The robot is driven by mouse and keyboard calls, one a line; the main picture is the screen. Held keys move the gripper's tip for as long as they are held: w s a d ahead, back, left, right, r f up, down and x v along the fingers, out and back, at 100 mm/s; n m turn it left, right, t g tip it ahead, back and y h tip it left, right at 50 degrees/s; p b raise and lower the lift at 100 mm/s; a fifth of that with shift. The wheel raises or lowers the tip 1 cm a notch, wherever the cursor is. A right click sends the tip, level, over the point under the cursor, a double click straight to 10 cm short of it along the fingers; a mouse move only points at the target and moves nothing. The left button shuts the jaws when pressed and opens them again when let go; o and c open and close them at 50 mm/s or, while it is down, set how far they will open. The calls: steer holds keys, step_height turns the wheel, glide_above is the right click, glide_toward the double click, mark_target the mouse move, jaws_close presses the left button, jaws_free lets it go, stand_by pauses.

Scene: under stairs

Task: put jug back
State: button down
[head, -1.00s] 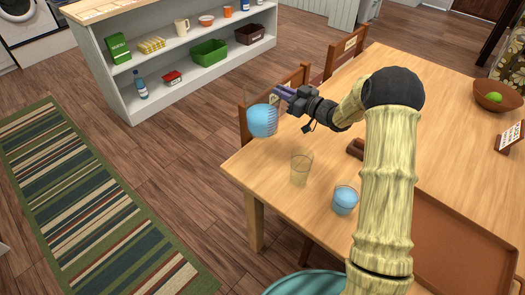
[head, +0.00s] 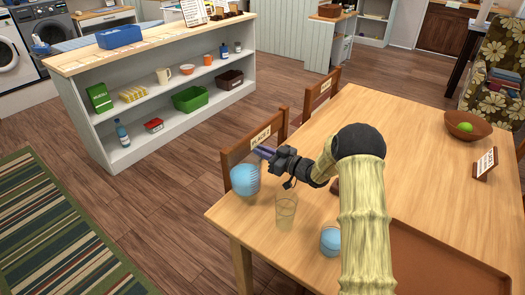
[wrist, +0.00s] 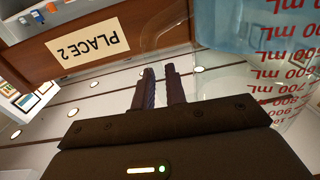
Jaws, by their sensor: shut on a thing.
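The jug (head: 245,180) is clear with blue contents and shows at the left edge of the table, in front of a chair. My gripper (head: 265,153) is shut on its handle side, just right of and above the jug's body. In the wrist view the jug (wrist: 285,45) fills the upper right, with red mL marks upside down. The finger tips (wrist: 160,75) are close together at its clear handle. I cannot tell whether the jug's base touches the wooden table (head: 400,150).
An empty clear glass (head: 286,210) and a glass of blue liquid (head: 331,240) stand near the jug. A brown tray (head: 440,262) lies front right. A chair with a "PLACE 2" label (head: 261,138) is behind the jug. A white shelf unit (head: 165,110) stands beyond open floor.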

steer(key=shift+f, duration=1.7)
steer(key=shift+f, duration=0.15)
steer(key=c, duration=1.4)
jaws_free()
steer(key=shift+f, duration=0.1)
steer(key=shift+c, duration=0.2)
steer(key=shift+r, duration=0.2)
steer(key=v, duration=1.2)
steer(key=shift+b, duration=0.35)
